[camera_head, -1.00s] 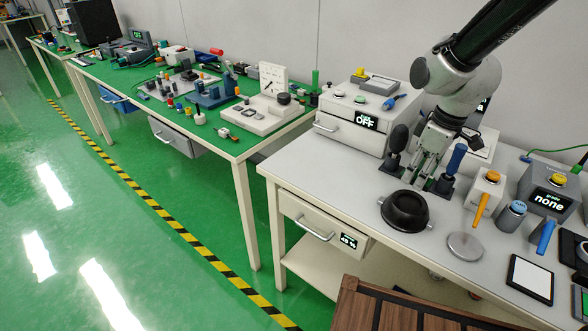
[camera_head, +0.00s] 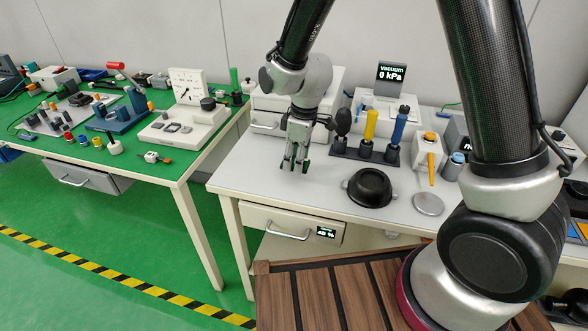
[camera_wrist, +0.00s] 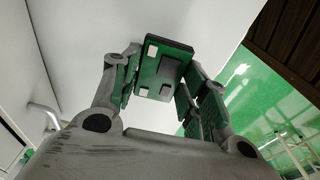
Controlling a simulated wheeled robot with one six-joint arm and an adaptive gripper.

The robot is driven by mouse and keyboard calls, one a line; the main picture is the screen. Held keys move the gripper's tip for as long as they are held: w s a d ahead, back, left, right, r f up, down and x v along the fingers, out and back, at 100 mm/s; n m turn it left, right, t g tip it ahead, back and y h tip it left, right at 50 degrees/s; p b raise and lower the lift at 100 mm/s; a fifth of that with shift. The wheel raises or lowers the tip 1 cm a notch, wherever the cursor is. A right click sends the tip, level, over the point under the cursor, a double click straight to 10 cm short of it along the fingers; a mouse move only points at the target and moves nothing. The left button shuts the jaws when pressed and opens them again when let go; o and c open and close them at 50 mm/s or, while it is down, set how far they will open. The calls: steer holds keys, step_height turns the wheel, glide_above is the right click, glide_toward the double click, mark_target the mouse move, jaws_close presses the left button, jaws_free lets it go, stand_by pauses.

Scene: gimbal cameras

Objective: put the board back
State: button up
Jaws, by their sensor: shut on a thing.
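My gripper (camera_head: 294,165) points down over the left part of the white bench, in front of the white drawer box. In the wrist view my gripper (camera_wrist: 158,95) is shut on a small green circuit board (camera_wrist: 165,70) with grey and white parts on its face. The board sits between the fingertips, with its far edge dark. In the head view the board is too small to tell apart from the green finger pads. Whether it touches the bench I cannot tell.
A black bowl (camera_head: 370,188) and a grey disc (camera_head: 428,204) lie to the right. A dark rack (camera_head: 365,152) of upright tools stands behind the bowl. The white drawer box (camera_head: 262,108) is behind my gripper. A green-topped table (camera_head: 165,165) stands left, across a gap.

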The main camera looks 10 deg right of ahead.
steer(key=shift+f, duration=1.9)
steer(key=o, duration=1.1)
steer(key=shift+f, duration=0.1)
steer(key=shift+c, duration=0.2)
steer(key=r, duration=0.4)
steer(key=d+r, duration=0.1)
steer(key=r, duration=0.7)
steer(key=shift+s+d+r, duration=0.15)
steer(key=shift+s+d, duration=0.1)
steer(key=shift+s, duration=0.05)
